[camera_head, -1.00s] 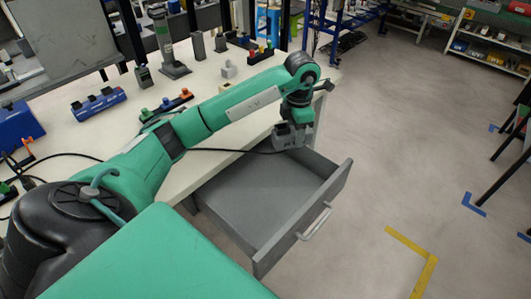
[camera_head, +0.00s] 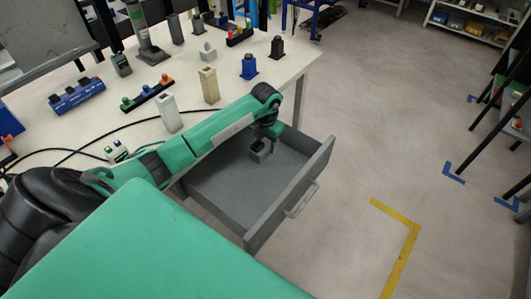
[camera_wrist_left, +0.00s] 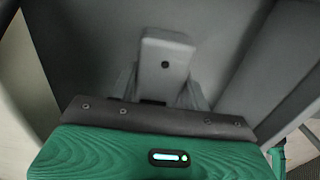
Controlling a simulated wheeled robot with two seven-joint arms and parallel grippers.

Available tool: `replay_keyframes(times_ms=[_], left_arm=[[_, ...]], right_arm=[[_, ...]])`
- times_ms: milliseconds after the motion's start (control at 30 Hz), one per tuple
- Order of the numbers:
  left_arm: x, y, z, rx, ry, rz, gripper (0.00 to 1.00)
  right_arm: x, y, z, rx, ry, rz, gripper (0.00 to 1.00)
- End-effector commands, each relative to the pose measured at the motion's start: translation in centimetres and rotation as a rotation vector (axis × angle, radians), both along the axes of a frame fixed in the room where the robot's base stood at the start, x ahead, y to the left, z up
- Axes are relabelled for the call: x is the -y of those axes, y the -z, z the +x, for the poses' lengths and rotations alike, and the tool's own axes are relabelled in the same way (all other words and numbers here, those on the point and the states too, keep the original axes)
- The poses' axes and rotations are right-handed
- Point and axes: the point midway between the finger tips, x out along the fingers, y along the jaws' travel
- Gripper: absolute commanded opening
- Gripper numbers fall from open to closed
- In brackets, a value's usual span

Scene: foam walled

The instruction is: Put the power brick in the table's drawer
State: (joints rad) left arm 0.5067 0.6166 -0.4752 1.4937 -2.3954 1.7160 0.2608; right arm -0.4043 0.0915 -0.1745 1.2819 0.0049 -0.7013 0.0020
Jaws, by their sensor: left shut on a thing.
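The table's drawer (camera_head: 222,186) is pulled open and its grey floor looks bare. My left gripper (camera_head: 260,152) is inside the drawer's outline, near its back right part. In the left wrist view, the gripper (camera_wrist_left: 164,98) is shut on the power brick (camera_wrist_left: 166,58), a grey block with a small dark dot. Drawer walls show around it in that view. I cannot tell whether the brick touches the drawer floor. My right gripper is not in view.
The white tabletop (camera_head: 290,65) holds a beige block (camera_head: 209,86), a white block (camera_head: 169,114), a blue-based item (camera_head: 249,67) and a black one (camera_head: 277,48). A black cable (camera_head: 92,140) crosses it.

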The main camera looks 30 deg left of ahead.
Motion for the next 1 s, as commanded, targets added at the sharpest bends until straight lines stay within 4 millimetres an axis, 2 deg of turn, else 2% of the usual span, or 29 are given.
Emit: replay_keyframes(times_ms=[100,267,500,967,1000], left_arm=[[0.0,1.4,0.0,0.000,0.000,-0.001,0.18],[0.0,2.4,0.0,-0.001,0.000,-0.001,0.18],[0.1,5.8,0.0,-0.001,0.000,-0.001,0.18],[0.0,6.4,0.0,0.001,0.002,0.001,0.18],[0.0,6.4,0.0,0.001,0.002,0.000,0.55]], right_arm=[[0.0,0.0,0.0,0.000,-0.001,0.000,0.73],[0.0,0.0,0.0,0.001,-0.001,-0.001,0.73],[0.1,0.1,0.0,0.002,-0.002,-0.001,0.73],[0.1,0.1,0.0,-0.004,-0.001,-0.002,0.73],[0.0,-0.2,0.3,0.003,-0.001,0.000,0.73]])
